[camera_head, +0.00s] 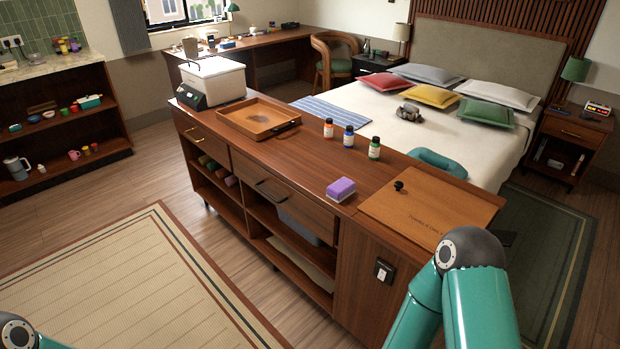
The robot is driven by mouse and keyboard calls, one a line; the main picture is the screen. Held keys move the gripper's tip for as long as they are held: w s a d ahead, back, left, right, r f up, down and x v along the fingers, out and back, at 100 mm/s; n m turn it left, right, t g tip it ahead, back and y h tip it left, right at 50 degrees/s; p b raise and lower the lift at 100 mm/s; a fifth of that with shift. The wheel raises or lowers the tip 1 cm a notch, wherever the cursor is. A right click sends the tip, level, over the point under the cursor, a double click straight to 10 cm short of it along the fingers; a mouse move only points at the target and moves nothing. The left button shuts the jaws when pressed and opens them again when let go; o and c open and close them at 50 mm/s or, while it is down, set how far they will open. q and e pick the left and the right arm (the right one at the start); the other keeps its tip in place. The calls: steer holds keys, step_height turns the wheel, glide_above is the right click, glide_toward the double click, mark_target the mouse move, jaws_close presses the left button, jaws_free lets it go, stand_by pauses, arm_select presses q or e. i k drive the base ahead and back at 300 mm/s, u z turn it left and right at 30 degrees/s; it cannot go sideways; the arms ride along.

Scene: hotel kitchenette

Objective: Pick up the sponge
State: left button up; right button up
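A purple sponge (341,189) with a paler lower layer lies on the wooden cabinet top (300,165), near its front edge. It sits just left of a wooden lid panel (432,208) with a black knob. Nothing touches the sponge. My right arm, teal with a dark joint, rises at the lower right in front of the cabinet. Only a small piece of my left arm shows at the bottom left corner. Neither gripper is in the picture.
Three small bottles (348,137) stand behind the sponge. A wooden tray (258,118) and a white box-shaped appliance (212,81) are farther left on the cabinet. A teal ring-shaped object (438,162) lies behind the panel. The top around the sponge's left side is clear.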

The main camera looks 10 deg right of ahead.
mark_target(344, 187)
steer(key=u, duration=0.15)
steer(key=i, duration=1.35)
steer(key=z, duration=0.5)
